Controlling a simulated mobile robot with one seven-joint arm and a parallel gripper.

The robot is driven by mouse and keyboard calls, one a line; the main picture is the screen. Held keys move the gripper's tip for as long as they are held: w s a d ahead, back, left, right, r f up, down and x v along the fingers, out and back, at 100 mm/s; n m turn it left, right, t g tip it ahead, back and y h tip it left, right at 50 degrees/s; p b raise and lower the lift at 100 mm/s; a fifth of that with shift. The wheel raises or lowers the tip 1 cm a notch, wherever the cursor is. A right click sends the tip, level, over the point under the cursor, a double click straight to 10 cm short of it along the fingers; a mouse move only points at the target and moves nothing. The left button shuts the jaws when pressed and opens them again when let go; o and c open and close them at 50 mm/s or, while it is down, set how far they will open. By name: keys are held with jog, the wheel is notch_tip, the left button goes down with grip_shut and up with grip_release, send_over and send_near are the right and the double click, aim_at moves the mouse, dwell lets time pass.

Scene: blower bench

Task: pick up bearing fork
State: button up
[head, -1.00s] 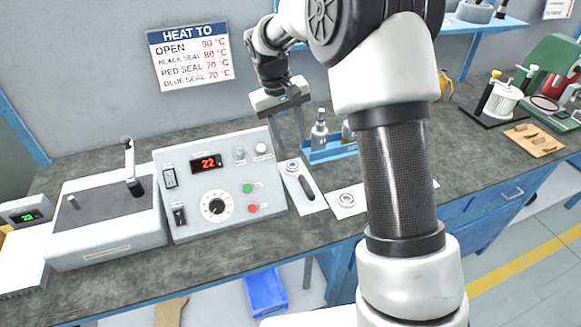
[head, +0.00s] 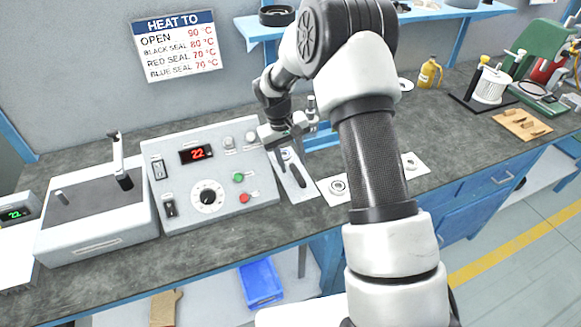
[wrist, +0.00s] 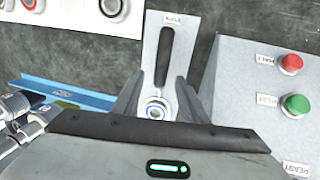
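The bearing fork lies on a white labelled card beside the control box. Its black handle (head: 297,176) shows in the head view, pointing toward the bench's front edge. In the wrist view the black handle (wrist: 163,56) lies along the card (wrist: 183,40), with a metal ring with a blue band (wrist: 155,110) at its near end. My gripper (head: 290,150) is above the ring end of the card. In the wrist view its two fingers (wrist: 157,92) are apart, one on each side of the card, with nothing held between them. The gripper body hides the card's near end.
The control box (head: 208,215) with buttons stands close to the left of the card. A white card with a ring (head: 338,187) lies to the right. A bath unit (head: 95,222) stands further left.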

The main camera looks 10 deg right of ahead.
aim_at(293, 166)
jog(key=shift+d+f, duration=0.2)
jog(key=shift+f, duration=0.85)
grip_shut()
jog(key=shift+r, duration=0.1)
notch_tip(293, 166, up, 10)
jog(key=shift+p, duration=0.35)
